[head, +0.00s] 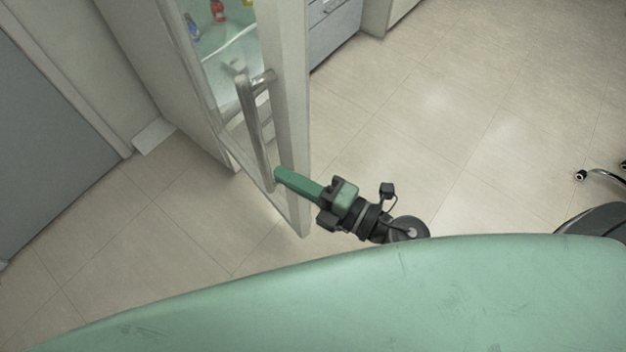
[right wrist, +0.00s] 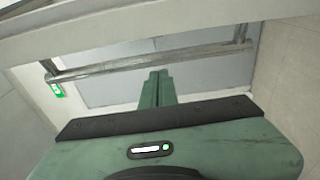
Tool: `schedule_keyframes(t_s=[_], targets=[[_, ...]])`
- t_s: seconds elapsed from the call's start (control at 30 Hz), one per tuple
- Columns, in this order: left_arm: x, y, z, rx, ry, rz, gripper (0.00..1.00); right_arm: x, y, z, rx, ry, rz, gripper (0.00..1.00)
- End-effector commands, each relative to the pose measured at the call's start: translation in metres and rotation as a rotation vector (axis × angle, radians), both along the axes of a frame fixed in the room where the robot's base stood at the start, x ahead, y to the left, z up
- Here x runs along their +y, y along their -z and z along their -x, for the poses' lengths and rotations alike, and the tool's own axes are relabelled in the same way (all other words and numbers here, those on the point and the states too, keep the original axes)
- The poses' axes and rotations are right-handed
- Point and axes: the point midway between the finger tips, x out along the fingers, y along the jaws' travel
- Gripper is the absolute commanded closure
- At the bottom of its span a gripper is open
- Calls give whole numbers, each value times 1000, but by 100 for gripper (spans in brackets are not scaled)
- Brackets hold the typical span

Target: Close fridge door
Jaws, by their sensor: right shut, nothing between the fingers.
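The fridge door (head: 291,140) has a pale frame, a glass panel and a long metal handle (head: 252,130). It stands partly open, its lower corner sticking out past the fridge body (head: 175,75). My right gripper (head: 279,175) is shut and empty, its green fingertips close to the lower end of the handle, by the door's frame. In the right wrist view the shut fingers (right wrist: 158,74) point at the handle bar (right wrist: 150,63), which runs across the picture. I cannot tell whether they touch it. My left gripper is not in view.
Bottles (head: 218,11) and other items show behind the glass. Grey drawers (head: 330,25) stand beyond the door. A dark chair (head: 598,218) is at the right edge. The tiled floor (head: 450,110) between is clear.

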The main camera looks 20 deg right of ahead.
Motion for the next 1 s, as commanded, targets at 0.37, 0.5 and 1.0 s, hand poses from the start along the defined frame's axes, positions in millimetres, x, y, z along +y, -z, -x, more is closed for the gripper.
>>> schedule_keyframes(t_s=[0.37,0.5,1.0], targets=[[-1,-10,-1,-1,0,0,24,-18,0,-30,1,1,0,100],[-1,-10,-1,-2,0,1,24,-22,1,-31,1,1,0,100],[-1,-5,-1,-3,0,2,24,-33,2,-36,-2,-15,4,100]])
